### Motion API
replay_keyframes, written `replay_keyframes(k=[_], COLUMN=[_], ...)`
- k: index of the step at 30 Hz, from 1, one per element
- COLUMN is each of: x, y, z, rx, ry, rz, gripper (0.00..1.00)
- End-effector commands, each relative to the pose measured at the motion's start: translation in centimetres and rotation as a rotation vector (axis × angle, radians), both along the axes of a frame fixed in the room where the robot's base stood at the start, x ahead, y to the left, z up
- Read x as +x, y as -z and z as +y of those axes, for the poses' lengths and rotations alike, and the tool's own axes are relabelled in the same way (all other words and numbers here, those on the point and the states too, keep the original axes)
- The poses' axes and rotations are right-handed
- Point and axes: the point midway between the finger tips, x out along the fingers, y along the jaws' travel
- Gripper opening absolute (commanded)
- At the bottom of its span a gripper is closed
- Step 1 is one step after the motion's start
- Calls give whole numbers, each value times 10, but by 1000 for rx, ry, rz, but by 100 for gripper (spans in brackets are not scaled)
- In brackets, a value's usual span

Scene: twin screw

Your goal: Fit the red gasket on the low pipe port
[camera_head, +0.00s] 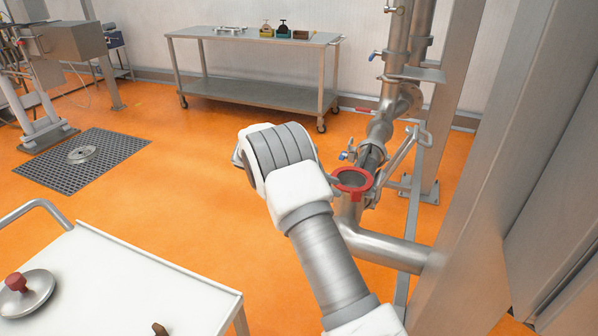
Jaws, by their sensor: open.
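The red gasket (354,189) is a flat ring with a small tab at its front. It lies around the open mouth of the low pipe port (347,210), a short upright steel stub on a horizontal pipe. It looks about level, but I cannot tell if it is fully seated. My arm comes up from the lower middle and bends over left of the port. My gripper (336,184) is mostly hidden behind my own wrist; only a small grey part shows close to the gasket's left edge. It is open, and I cannot tell if it touches the ring.
Steel pipes with blue-handled valves (375,55) rise behind the port. A steel frame (500,160) closes off the right. A white cart (130,285) with a red-knobbed lid (38,290) stands front left. A steel table (240,38) stands at the back. Orange floor between is clear.

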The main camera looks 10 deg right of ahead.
Motion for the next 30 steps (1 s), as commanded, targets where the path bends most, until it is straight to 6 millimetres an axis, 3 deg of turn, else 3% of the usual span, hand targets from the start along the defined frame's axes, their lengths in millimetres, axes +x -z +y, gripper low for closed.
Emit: replay_keyframes(k=[6, 15, 23, 30], x=[12, 21, 20, 4], y=[-21, -36, -50, -96], z=[48, 83, 87, 69], rx=[0, 0, 22, 141], ry=[-3, -1, 10, 65], rz=[-4, -1, -23, -146], gripper=[49, 49, 49, 49])
